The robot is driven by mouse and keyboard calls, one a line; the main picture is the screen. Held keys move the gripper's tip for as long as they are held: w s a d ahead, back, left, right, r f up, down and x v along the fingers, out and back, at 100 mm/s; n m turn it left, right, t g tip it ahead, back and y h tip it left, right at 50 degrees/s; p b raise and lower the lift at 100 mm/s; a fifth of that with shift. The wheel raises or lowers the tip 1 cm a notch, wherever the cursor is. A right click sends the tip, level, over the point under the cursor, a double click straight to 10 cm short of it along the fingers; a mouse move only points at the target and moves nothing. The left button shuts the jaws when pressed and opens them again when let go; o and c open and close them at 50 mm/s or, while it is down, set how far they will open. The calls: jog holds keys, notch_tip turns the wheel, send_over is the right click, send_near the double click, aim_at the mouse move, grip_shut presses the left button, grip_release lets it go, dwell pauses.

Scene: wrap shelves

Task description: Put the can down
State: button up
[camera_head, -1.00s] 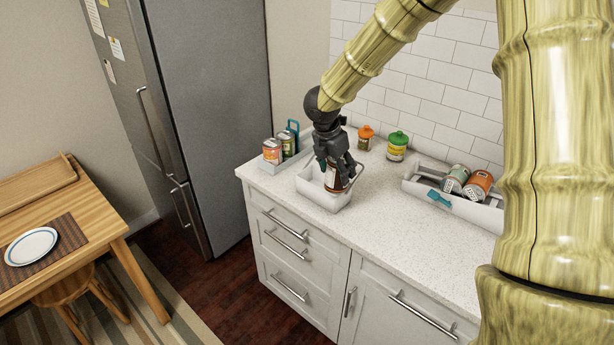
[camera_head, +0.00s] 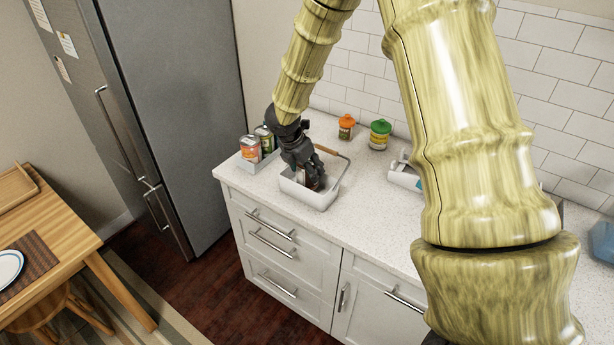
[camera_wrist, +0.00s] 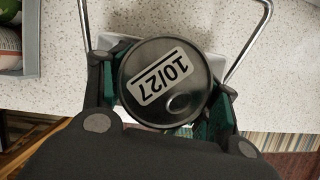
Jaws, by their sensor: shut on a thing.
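The can shows its dark end with a "10/27" label between my fingers in the wrist view (camera_wrist: 166,80). In the head view only a small dark part of the can (camera_head: 312,183) shows beneath my gripper (camera_head: 305,175). My gripper is shut on the can and points down into a white caddy (camera_head: 313,197) with a raised handle. The can's lower end is inside or just above the caddy; my fingers and the caddy wall hide whether it touches the bottom.
A grey tray with cans (camera_head: 251,162) stands left of the caddy. An orange-lidded jar (camera_head: 346,128) and a green-lidded jar (camera_head: 380,135) stand behind. A white container (camera_head: 405,176) is partly hidden by my arm. The counter front right of the caddy is clear.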

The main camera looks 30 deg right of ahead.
aim_at(308, 178)
jog(key=shift+s+f+p, duration=0.3)
jog(key=shift+s+f, duration=0.2)
jog(key=shift+s, duration=0.05)
jog(key=shift+w+a+f, duration=0.1)
jog(key=shift+w+f, duration=0.05)
jog(key=shift+f, duration=0.35)
jog(key=shift+w+f, duration=0.15)
jog(key=shift+f, duration=0.35)
jog(key=shift+w+f+p, duration=0.1)
jog(key=shift+f+p, duration=0.15)
jog(key=shift+p, duration=0.05)
jog(key=shift+c, duration=0.7)
jog(key=shift+s, duration=0.3)
jog(key=o, duration=1.5)
jog(key=shift+w+f, duration=0.1)
jog(key=shift+w, duration=0.05)
jog(key=b+v, duration=0.3)
jog(key=v, duration=0.9)
